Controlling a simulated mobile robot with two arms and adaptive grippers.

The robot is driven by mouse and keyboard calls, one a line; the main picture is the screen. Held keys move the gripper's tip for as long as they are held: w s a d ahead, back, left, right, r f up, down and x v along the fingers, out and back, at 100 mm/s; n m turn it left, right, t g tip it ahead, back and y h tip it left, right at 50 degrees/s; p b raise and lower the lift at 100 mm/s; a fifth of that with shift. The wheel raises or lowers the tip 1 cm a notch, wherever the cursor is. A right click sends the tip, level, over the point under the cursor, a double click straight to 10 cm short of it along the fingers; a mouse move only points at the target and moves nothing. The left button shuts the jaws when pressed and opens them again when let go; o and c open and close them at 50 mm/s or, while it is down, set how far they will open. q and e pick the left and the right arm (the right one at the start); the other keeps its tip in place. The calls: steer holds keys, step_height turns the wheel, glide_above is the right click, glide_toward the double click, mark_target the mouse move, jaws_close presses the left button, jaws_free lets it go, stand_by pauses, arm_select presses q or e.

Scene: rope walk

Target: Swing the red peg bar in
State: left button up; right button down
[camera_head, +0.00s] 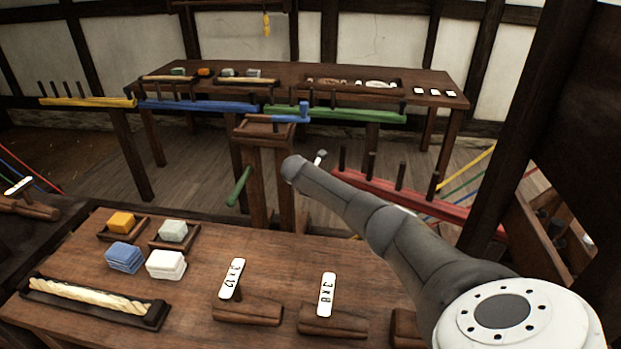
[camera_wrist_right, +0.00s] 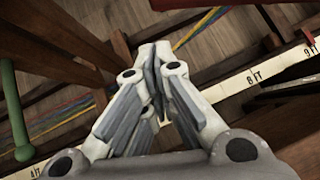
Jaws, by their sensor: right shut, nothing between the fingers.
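The red peg bar (camera_head: 455,209) has several dark upright pegs. It slants down to the right behind my right arm in the head view, out of line with the other bars. A strip of red (camera_wrist_right: 182,3) shows at the top edge of the right wrist view. My right gripper (camera_wrist_right: 152,52) is shut and empty, above the floor and a marked white strip. In the head view my forearm mostly hides this gripper, and its gap to the bar is unclear. My left gripper is not in view.
Yellow (camera_head: 88,102), blue (camera_head: 195,106) and green (camera_head: 340,114) peg bars run along the back table (camera_head: 300,72). A wooden post with a green handle (camera_head: 239,186) stands left of my arm. The front table (camera_head: 190,250) holds blocks, rope and labelled tools. A dark post rises at right.

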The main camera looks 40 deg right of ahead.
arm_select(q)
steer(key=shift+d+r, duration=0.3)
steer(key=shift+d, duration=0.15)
arm_select(e)
steer(key=v, duration=0.7)
steer(key=shift+w, duration=0.35)
arm_select(q)
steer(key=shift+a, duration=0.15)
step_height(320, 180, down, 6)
steer(key=b, duration=0.5)
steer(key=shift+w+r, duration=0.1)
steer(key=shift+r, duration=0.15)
arm_select(e)
steer(key=shift+s+a+f+m+g+h, duration=0.1)
steer(key=shift+m+g+h, duration=0.1)
steer(key=shift+m+g, duration=0.15)
steer(key=shift+a+f+m+g+h, duration=0.15)
steer(key=shift+m+g+h, duration=0.1)
steer(key=shift+m, duration=0.2)
steer(key=shift+r, duration=0.1)
